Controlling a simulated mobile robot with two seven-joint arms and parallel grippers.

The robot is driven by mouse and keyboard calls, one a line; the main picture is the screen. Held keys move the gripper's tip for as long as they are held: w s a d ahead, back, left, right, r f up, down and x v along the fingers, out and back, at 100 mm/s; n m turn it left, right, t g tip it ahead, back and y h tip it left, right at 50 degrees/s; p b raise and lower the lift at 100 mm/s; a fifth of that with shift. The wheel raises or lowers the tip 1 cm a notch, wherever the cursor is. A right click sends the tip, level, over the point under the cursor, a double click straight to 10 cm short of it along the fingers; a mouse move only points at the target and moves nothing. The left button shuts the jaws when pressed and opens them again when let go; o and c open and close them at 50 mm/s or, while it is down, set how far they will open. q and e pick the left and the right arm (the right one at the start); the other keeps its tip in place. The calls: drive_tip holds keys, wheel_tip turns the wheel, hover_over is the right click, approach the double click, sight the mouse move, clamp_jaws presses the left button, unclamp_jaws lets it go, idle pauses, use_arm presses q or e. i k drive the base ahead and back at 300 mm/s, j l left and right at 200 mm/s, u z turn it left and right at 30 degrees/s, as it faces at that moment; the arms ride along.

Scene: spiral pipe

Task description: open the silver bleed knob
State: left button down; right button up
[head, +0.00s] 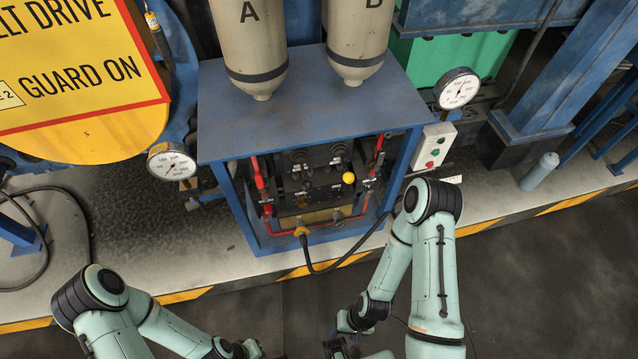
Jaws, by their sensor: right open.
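The valve panel (318,172) sits inside a blue frame under a blue tabletop. It carries red pipes, dark fittings, a yellow ball knob (348,178) and a few small pale metal parts. The silver bleed knob is too small to tell apart from these parts. My right gripper (345,347) is at the bottom edge of the head view, partly cut off. It is open and well below and apart from the panel. My left arm reaches the bottom edge, left of the right gripper. Its gripper's fingers cannot be made out there.
Two beige tanks, A (250,40) and B (357,35), stand above the blue tabletop (310,105). Gauges flank the frame at left (172,165) and right (457,88). A black hose (345,260) hangs in front of the striped ledge. Dark floor in front is clear.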

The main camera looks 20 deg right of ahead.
sight(369, 189)
drive_tip(key=z, duration=1.1)
drive_tip(key=i+u, duration=0.3)
drive_tip(key=u, duration=0.15)
drive_tip(key=i+l+u, duration=0.2)
drive_tip(key=u, duration=0.3)
drive_tip(key=i, duration=0.05)
